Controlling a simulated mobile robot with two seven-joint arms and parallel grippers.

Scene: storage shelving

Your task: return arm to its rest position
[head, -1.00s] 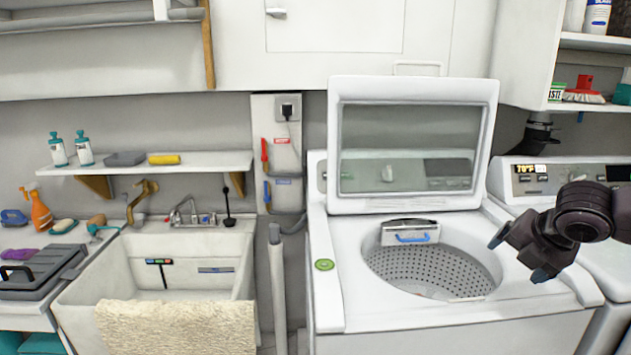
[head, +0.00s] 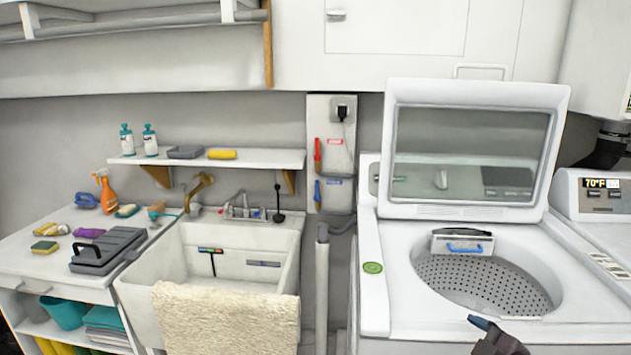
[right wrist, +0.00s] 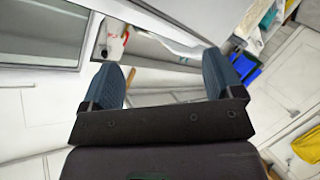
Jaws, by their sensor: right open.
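My right gripper (head: 490,335) is at the bottom edge of the head view, in front of the open washing machine (head: 375,290), and only part of it shows. In the right wrist view the two blue-padded fingers (right wrist: 168,88) stand wide apart with nothing between them. The washer's lid (head: 470,150) is raised and its drum (head: 485,285) is open, with a white dispenser with a blue handle (head: 463,247) at the drum's back edge. My left gripper does not show.
A sink (head: 210,250) with a beige towel (head: 225,320) over its front stands left of the washer. A counter with a grey case (head: 108,250) and an orange spray bottle (head: 106,195) is farther left. A wall shelf (head: 260,158) hangs above the sink. Another appliance (head: 600,205) stands at the right.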

